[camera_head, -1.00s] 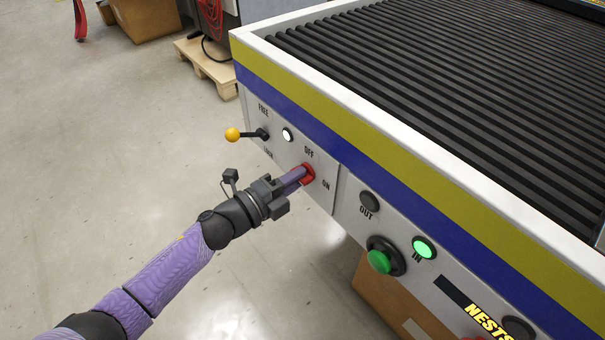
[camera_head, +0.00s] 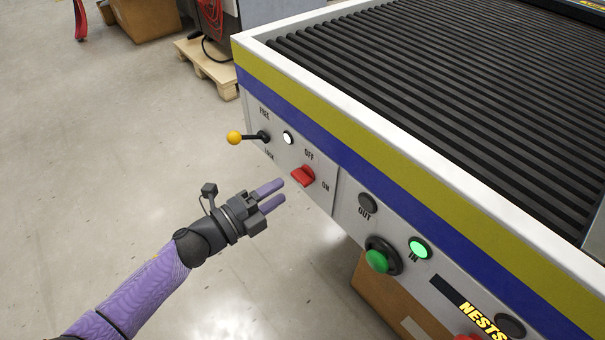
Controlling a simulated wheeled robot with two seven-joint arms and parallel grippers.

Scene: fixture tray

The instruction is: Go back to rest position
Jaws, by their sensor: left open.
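My left gripper (camera_head: 276,194) is open and empty, with its two purple fingers apart, in the lower middle of the head view. Its fingertips are a short way left of the red OFF/ON switch (camera_head: 302,176) on the machine's front panel, not touching it. My left arm reaches in from the lower left. My right gripper is not in view.
The machine's panel also has a yellow-knobbed lever (camera_head: 235,137), a green button (camera_head: 377,261) and a lit green IN lamp (camera_head: 420,248). Black rollers (camera_head: 430,90) cover its top. A cardboard box (camera_head: 385,296) stands below. A pallet (camera_head: 207,66) is at the back. Open floor lies left.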

